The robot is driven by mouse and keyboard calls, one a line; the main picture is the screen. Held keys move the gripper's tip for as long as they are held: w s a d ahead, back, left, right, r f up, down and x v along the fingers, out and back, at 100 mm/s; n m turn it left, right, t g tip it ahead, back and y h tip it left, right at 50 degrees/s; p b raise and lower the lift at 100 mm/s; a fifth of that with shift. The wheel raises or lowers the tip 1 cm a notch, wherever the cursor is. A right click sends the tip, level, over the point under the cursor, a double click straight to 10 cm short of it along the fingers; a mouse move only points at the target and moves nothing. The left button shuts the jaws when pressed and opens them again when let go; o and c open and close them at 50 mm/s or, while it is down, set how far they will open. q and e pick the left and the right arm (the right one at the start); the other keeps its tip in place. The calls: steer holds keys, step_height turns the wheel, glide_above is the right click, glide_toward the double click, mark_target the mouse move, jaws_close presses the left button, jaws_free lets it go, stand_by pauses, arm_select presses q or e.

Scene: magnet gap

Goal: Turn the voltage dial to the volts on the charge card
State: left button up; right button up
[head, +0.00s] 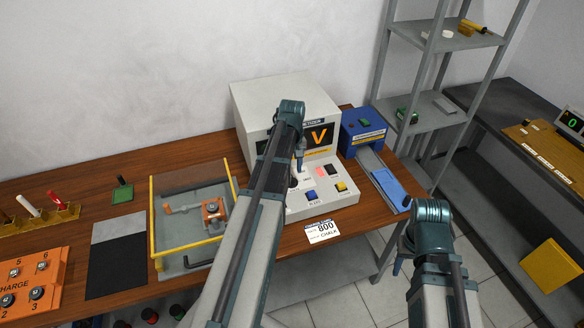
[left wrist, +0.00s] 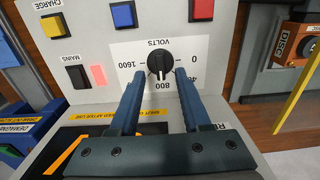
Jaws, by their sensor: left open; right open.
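The black voltage dial (left wrist: 160,63) sits on the machine's sloped panel under the label VOLTS. Its pale mark appears to point toward the printed 800; 0 and 1600 are at its sides and 400 is partly hidden. My left gripper (left wrist: 159,76) is open, one finger on each side of the dial; contact cannot be told. In the head view my left arm hides the dial. My right gripper (head: 398,263) is open and empty, right of the table.
Blue, red and yellow buttons and a black MAINS switch (left wrist: 77,76) sit near the dial. A blue device (head: 363,130) stands right of the machine. A yellow-railed tray (head: 172,262) lies to the left. A grey shelf (head: 436,120) stands behind on the right.

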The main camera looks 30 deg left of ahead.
mark_target(292, 179)
arm_select(q)
step_height(292, 179, up, 10)
steer(key=p, duration=0.8)
steer(key=shift+f, duration=0.2)
steer(key=s+d+f+m+b, duration=0.1)
steer(key=s+d+m, duration=0.3)
steer(key=d, duration=0.6)
steer(key=s+d+f+m+b, duration=0.2)
steer(key=s+d+m, duration=0.3)
steer(key=d, duration=0.5)
steer(key=s+d+f+m+y+b, duration=0.1)
steer(key=s+d+f+m+b, duration=0.1)
steer(key=s+d+m, duration=0.2)
steer(key=s+d, duration=0.3)
steer(key=d, duration=0.3)
steer(key=shift+s+d+m, duration=0.15)
steer(key=shift+d+m, duration=0.25)
steer(key=shift+f, duration=0.1)
